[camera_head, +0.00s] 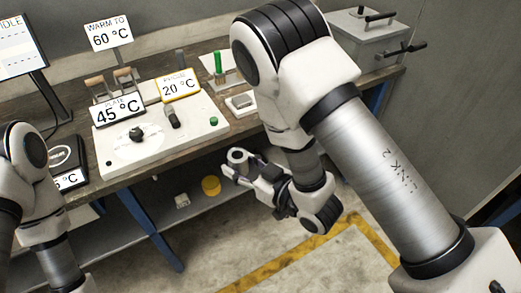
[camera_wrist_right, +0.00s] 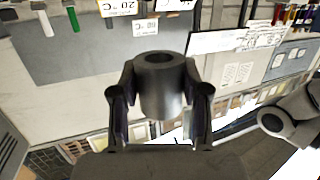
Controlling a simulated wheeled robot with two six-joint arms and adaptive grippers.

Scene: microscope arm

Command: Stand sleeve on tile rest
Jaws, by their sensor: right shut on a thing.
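My right gripper (camera_head: 240,172) is shut on a grey hollow sleeve (camera_head: 238,157), held in the air in front of the bench edge. In the right wrist view the sleeve (camera_wrist_right: 162,88) sits between the two dark fingers (camera_wrist_right: 160,105), its round bore showing at the top. A small pale square block with a grey top (camera_head: 240,102) lies on the bench at the right of the white plate unit; it looks like the tile rest, but I cannot be sure. It is apart from the sleeve. My left arm shows at the left edge, its gripper out of view.
The wooden bench (camera_head: 250,118) carries a white plate unit (camera_head: 160,140) with signs, a green tube in a stand (camera_head: 218,68) and a grey lidded box (camera_head: 370,38). A lower shelf holds a yellow round thing (camera_head: 211,186). The floor in front is clear.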

